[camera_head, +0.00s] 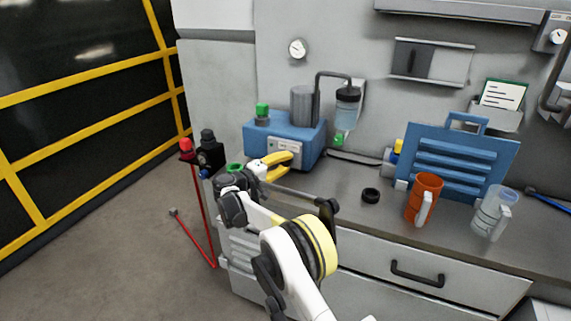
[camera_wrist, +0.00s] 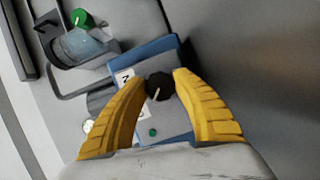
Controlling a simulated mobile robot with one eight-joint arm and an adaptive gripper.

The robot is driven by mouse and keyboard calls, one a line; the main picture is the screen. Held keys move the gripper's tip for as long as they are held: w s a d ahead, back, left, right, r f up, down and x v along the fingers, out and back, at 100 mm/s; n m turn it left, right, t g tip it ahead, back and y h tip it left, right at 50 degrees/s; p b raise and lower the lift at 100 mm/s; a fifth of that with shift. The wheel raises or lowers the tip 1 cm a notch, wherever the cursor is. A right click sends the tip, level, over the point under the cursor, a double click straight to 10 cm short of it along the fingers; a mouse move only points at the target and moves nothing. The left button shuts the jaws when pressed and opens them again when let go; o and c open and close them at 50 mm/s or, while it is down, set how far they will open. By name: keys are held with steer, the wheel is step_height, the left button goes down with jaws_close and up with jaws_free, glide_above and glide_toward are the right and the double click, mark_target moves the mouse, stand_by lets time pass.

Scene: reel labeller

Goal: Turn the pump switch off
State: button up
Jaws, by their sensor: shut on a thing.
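The pump is a blue box (camera_head: 303,149) on the bench with a grey cylinder and a pale front panel. It also shows in the wrist view (camera_wrist: 152,50). Its switch is a black round knob with a white pointer line (camera_wrist: 159,86) on the grey panel. The pointer slants down and left in the wrist view. My gripper's yellow fingers (camera_wrist: 161,76) are shut on the knob, one on each side. In the head view my gripper (camera_head: 284,163) is at the pump's front, and the knob cannot be made out there.
A green spot (camera_wrist: 153,132) sits on the panel below the knob. An orange mug (camera_head: 424,198), a clear jug (camera_head: 492,213), a black ring (camera_head: 370,195) and a blue slatted rack (camera_head: 462,158) stand to the right.

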stand_by(0.4)
steer(key=o, duration=1.2)
steer(key=shift+d, duration=0.1)
steer(key=v, duration=1.2)
